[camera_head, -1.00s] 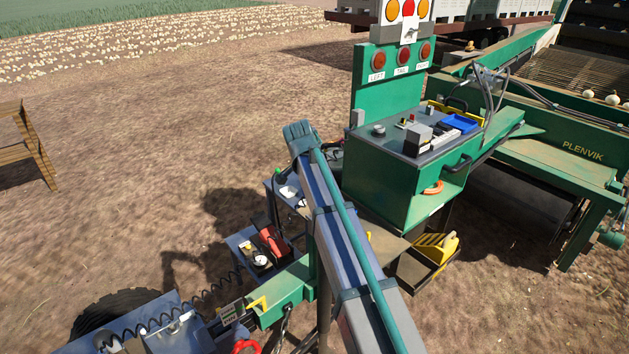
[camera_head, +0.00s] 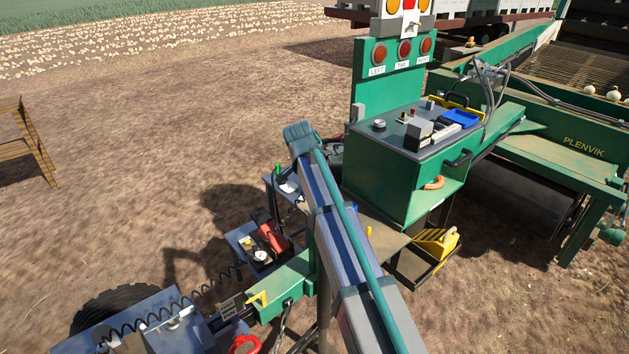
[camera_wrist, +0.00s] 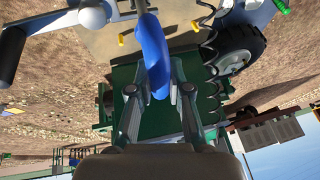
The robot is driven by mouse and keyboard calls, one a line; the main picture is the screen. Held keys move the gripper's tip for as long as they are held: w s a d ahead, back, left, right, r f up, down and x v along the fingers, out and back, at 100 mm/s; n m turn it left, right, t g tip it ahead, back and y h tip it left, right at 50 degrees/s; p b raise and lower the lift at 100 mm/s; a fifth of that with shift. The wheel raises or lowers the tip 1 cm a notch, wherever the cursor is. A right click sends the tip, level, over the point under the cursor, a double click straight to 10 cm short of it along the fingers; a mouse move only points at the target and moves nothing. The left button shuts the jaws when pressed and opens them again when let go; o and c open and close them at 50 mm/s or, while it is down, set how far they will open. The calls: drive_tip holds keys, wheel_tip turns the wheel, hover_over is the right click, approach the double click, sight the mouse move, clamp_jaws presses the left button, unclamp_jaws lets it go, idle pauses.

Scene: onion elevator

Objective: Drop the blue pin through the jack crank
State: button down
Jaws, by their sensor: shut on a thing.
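The blue pin (camera_wrist: 154,50) is in the wrist view, a long blue body standing between the fingers of my gripper (camera_wrist: 160,86). My gripper is shut on it. A grey rod shows at the pin's far end, at the top edge. I cannot make out the crank hole in either view. In the head view my own arm hides my gripper and the pin.
A green control cabinet (camera_head: 390,185) stands right of my arm, with a yellow chock (camera_head: 437,240) below it. A red item (camera_head: 272,237) lies on a tray at the left. A coiled black cable (camera_head: 190,303) and tyre (camera_head: 110,304) are at lower left.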

drive_tip(key=shift+f+b, duration=1.15)
drive_tip(key=shift+f, duration=1.2)
idle(0.7)
drive_tip(key=c, duration=0.6)
unclamp_jaws()
drive_tip(key=shift+r, duration=0.1)
drive_tip(key=shift+r+p, duration=1.6)
drive_tip(key=shift+r, duration=1.85)
